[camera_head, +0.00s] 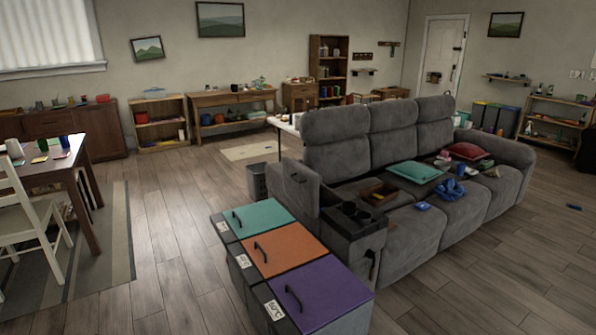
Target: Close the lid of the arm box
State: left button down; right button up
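The arm box (368,246) is the near arm of the grey sofa, in the lower middle of the head view. Its lid (293,190) is a grey padded panel that stands up, tilted, at the left side of the box. The top of the box shows a dark tray with round cup holders (350,208). The lid is open. The lower part of the box is partly hidden behind the bins. Neither of my grippers is in view.
Three bins with teal (257,218), orange (283,249) and purple (318,293) lids stand close in front of the box. The sofa (412,225) carries cushions and small items. A dining table (50,168) stands at left. The floor between is clear.

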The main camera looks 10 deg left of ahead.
aim_at(300, 185)
jog(key=i+j+z, duration=0.2)
jog(key=j, duration=0.25)
jog(key=k+j+z, duration=0.2)
jog(key=j, duration=0.2)
jog(key=i+j+z, duration=0.1)
jog(key=j, duration=0.2)
jog(key=i+j+z, duration=0.1)
jog(key=j, duration=0.2)
jog(key=i+j+z, duration=0.1)
jog(key=j, duration=0.2)
jog(key=i+j+z, duration=0.15)
jog(key=j, duration=0.25)
jog(key=i+j+z, duration=0.15)
jog(key=j, duration=0.3)
jog(key=i+j+z, duration=0.15)
jog(key=j, duration=0.3)
jog(key=i+j+z, duration=0.15)
jog(key=j, duration=0.3)
jog(key=i+j, duration=0.1)
jog(key=j, duration=0.35)
jog(key=i+j+z, duration=0.15)
jog(key=j, duration=0.25)
